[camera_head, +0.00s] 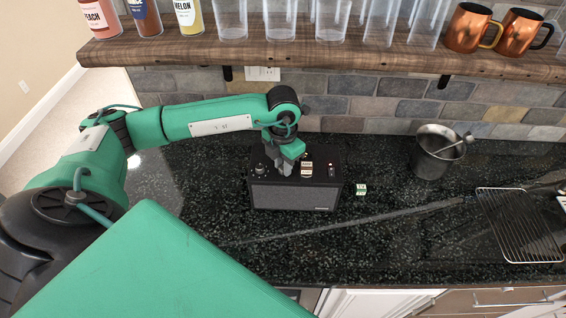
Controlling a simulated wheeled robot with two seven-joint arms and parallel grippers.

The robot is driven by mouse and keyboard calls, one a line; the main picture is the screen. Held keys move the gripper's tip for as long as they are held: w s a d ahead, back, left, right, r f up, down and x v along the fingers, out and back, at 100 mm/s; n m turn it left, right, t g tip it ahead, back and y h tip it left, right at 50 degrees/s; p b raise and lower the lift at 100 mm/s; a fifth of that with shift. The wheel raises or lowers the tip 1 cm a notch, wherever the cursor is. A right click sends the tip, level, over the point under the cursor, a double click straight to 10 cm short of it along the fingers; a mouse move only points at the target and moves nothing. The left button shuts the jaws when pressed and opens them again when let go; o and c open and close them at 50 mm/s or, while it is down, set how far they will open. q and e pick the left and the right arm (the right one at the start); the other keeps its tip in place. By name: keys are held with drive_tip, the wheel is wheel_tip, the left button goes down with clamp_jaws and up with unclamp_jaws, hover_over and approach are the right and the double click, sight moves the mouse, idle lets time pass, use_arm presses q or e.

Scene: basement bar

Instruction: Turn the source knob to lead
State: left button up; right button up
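A small black amplifier box (294,196) with a grey front grille stands on the dark counter near the wall. Its top panel carries small controls: a knob (260,169) at the left, a small light-and-brown label (307,169) and a small control with a red mark (331,170) at the right. My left gripper (284,170) is over the top panel, pointing down, with its fingertips at or just above the panel. The fingers hide the part of the panel beneath them. I cannot tell which knob is the source knob or whether the fingers grip one. My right gripper is not in view.
A small green-and-white cube (361,189) lies right of the box. A metal bucket (436,152) and a wire rack (520,224) stand farther right. A wooden shelf (330,55) with glasses, bottles and copper mugs (470,27) hangs above. The counter in front of the box is clear.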

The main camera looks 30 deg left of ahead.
use_arm(q)
clamp_jaws()
drive_tip(key=shift+f+m+b, duration=0.15)
drive_tip(key=shift+m+b, duration=0.25)
drive_tip(key=shift+b, duration=0.35)
drive_tip(key=m+b, duration=0.8)
drive_tip(key=b, duration=0.5)
drive_tip(key=shift+f+m, duration=0.1)
drive_tip(key=shift+m, duration=0.3)
drive_tip(key=shift+r+m+b, duration=0.3)
drive_tip(key=shift+m+b, duration=1)
drive_tip(key=shift+b, duration=0.15)
drive_tip(key=o, duration=0.8)
unclamp_jaws()
drive_tip(key=shift+o, duration=0.2)
